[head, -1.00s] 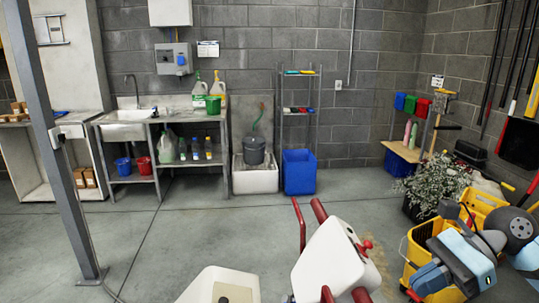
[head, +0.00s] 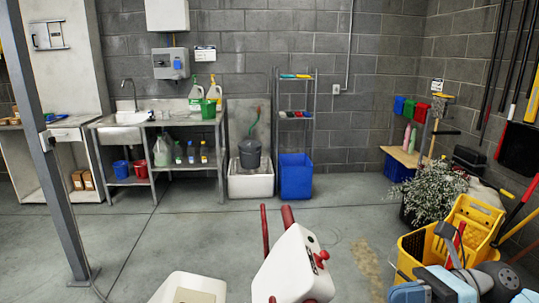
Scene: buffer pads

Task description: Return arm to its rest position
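Neither of my grippers shows in the head view, and no arm of mine can be made out with certainty. Whether either hand holds something is hidden. A white machine with red handles (head: 295,262) stands at the bottom middle, cut off by the lower edge. A second white body (head: 190,288) shows at the bottom, left of it. A grey and light-blue machine (head: 450,285) is at the bottom right, in front of a yellow mop bucket (head: 475,230). No buffer pad can be made out clearly.
A grey post (head: 48,150) stands at the left. A sink bench (head: 155,130), a wire rack (head: 296,110) and a blue bin (head: 295,176) line the back wall. A leafy plant (head: 430,190) stands at the right. The grey floor (head: 180,225) is clear in the middle.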

